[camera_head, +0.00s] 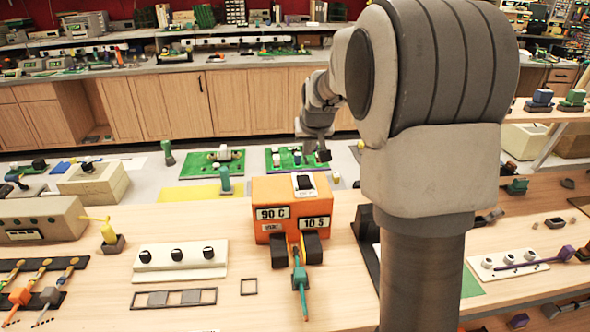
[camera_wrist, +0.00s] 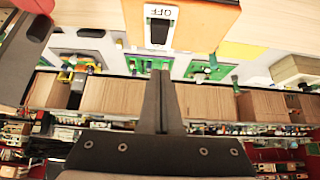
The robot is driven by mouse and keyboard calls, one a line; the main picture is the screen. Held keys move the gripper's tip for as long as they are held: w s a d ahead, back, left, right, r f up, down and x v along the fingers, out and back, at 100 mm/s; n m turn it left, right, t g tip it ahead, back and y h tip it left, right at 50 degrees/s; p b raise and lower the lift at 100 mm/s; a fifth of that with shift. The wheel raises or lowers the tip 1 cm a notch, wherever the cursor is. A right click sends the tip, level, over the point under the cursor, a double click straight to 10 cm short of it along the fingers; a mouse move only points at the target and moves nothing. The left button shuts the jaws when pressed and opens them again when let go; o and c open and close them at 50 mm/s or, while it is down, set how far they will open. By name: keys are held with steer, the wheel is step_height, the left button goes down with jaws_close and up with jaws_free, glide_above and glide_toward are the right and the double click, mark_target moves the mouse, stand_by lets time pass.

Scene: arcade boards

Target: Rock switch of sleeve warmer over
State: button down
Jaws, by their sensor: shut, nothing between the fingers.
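The sleeve warmer is an orange box (camera_head: 285,192) on the wooden bench, with "90 C" and "10 S" labels on its front. Its black rocker switch (camera_head: 304,182) sits on a white plate on top. In the wrist view, the switch (camera_wrist: 160,31) is at the top, with "OFF" on its plate; the rest of the orange box (camera_wrist: 208,22) surrounds it. Which way the rocker tilts is hard to tell. My gripper (camera_head: 323,156) is beyond the box, above and behind the switch. In the wrist view my gripper (camera_wrist: 163,75) is shut and empty, its tips apart from the switch.
A white panel with black knobs (camera_head: 180,261) lies left of the box. A teal-handled tool (camera_head: 300,285) extends from the box's front. My arm column blocks the bench to the right of the box.

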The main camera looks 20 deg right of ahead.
steer(key=shift+w+d+f, duration=0.1)
steer(key=shift+w+d, duration=0.05)
steer(key=shift+w, duration=0.05)
steer(key=shift+f, duration=0.1)
steer(key=p, duration=0.1)
glide_above(303, 181)
steer(key=s, duration=0.2)
steer(key=f, duration=0.8)
steer(key=shift+w+f, duration=0.1)
steer(key=shift+w, duration=0.15)
steer(key=shift+s+f+p, duration=0.25)
steer(key=shift+f+p, duration=0.05)
steer(key=shift+f, duration=0.9)
steer(key=shift+s+f, duration=0.1)
steer(key=shift+f, duration=0.5)
